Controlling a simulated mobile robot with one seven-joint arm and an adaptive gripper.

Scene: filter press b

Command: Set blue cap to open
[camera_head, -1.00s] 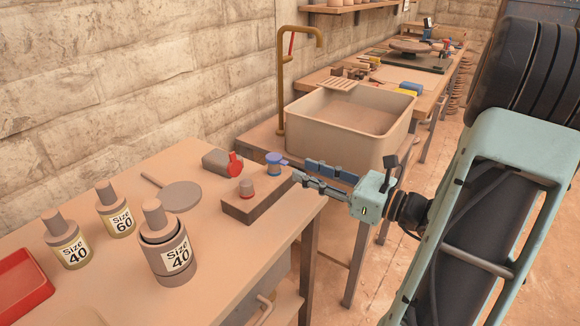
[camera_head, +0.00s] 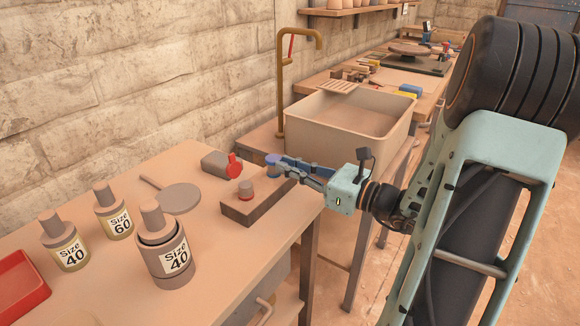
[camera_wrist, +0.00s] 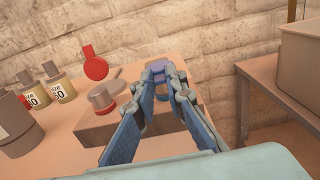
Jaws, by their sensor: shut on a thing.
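The blue cap (camera_head: 272,158) sits at the far right end of a brown block (camera_head: 243,208) on the near table. In the wrist view the blue cap (camera_wrist: 158,68) shows at the tips of my gripper. My gripper (camera_head: 283,163) reaches in from the right, level with the cap, and is shut on it. In the wrist view the fingers of my gripper (camera_wrist: 163,82) close in on the cap from both sides and hide part of it. A second post with a red base ring (camera_head: 246,189) stands on the same block, left of the cap.
A grey piece with a red knob (camera_head: 234,165) lies behind the block. A flat round paddle (camera_head: 181,196), several labelled bottles (camera_head: 173,255) and a red tray (camera_head: 20,287) are to the left. A large sink (camera_head: 345,125) stands behind my gripper.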

